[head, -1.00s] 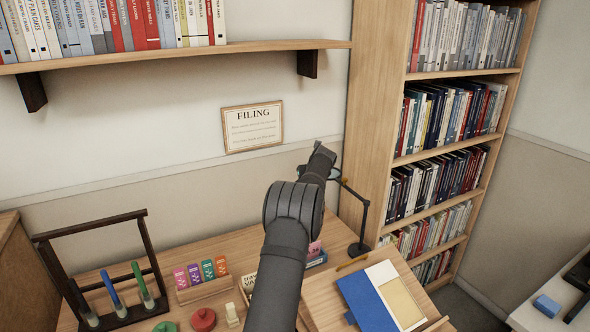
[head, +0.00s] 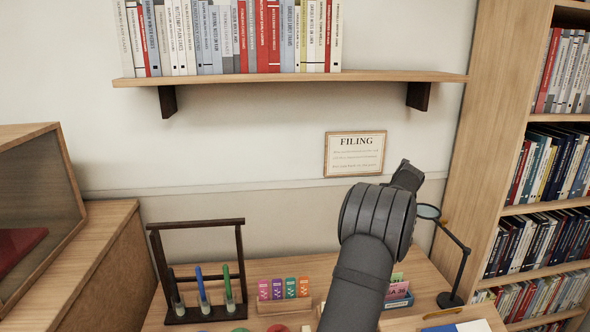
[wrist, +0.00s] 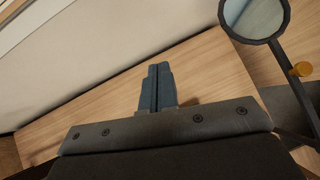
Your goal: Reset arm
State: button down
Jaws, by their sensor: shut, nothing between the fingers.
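My dark grey arm rises from the bottom of the head view, raised over the desk. In the head view its end points up and away to the right, toward the wall, and the fingers are not clear there. In the wrist view my gripper (wrist: 156,68) is shut, its two blue-grey fingers together with nothing between them. Below the fingers is the bare wooden desk top (wrist: 90,118). The gripper appears apart from everything around it.
A magnifier lamp (head: 460,270) stands right of my arm; its round lens (wrist: 254,14) is near the gripper. A dark rack with tubes (head: 200,270), coloured tabs (head: 284,288) and a card box (head: 398,296) are on the desk. A shelf (head: 290,79) hangs above.

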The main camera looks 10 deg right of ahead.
jog(key=w+d+f, duration=0.3)
jog(key=d+f, duration=0.4)
jog(key=d, duration=0.3)
jog(key=shift+d, duration=0.35)
dwell(0.3)
